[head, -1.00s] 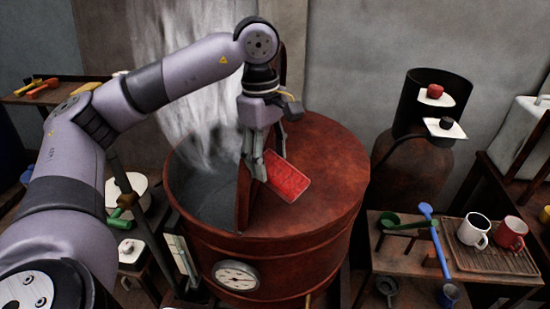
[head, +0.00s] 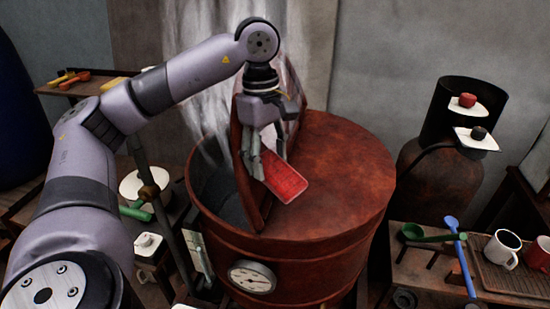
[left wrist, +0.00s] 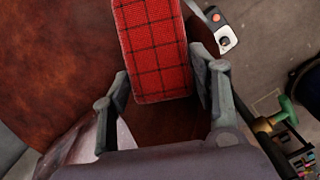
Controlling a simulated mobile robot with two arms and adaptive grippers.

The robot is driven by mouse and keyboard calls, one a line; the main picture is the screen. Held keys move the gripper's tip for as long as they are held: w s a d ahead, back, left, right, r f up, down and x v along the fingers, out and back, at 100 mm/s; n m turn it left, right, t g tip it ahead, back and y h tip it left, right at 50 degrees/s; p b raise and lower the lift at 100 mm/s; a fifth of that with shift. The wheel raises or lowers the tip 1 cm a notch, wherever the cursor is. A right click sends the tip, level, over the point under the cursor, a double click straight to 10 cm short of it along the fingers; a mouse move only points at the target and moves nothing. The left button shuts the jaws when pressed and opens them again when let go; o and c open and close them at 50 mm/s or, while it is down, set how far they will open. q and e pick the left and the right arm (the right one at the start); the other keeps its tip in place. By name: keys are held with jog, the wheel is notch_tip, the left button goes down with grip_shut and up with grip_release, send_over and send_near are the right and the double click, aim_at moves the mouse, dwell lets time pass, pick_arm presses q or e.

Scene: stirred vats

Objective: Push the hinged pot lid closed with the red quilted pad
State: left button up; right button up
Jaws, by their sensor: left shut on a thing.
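The large red-brown pot (head: 315,262) stands in the middle of the head view, with a dark opening on its left and a flat fixed top on its right. Its hinged lid (head: 246,188) stands raised between the two, partly hidden by my gripper. My left gripper (head: 264,172) is shut on the red quilted pad (head: 287,182), just right of the lid, above the fixed top. In the left wrist view the pad (left wrist: 155,50) shows checked quilting between the fingers (left wrist: 165,95). I cannot tell whether the pad touches the lid. My right gripper is not in view.
Steam rises from the opening. A gauge (head: 252,277) sits on the pot's front. At right, a low table holds a green ladle (head: 412,231), a blue ladle (head: 456,232), a white mug (head: 502,249) and a red mug. A dark cylinder (head: 460,100) stands behind.

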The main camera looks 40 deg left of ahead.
pick_arm(q)
jog(key=shift+s+a+f+b, duration=0.1)
jog(key=shift+s+a+b, duration=0.2)
jog(key=shift+a, duration=0.35)
jog(key=shift+s+a+f+b, duration=0.1)
jog(key=shift+s+a, duration=0.25)
jog(key=shift+a, duration=0.3)
jog(key=shift+d+r, duration=0.1)
dwell(0.8)
jog(key=s+d+r+p, duration=0.2)
jog(key=s+r, duration=0.2)
jog(key=s, duration=0.1)
jog(key=shift+s+d+r, duration=0.2)
jog(key=shift+d+r, duration=0.05)
jog(key=shift+r, duration=0.15)
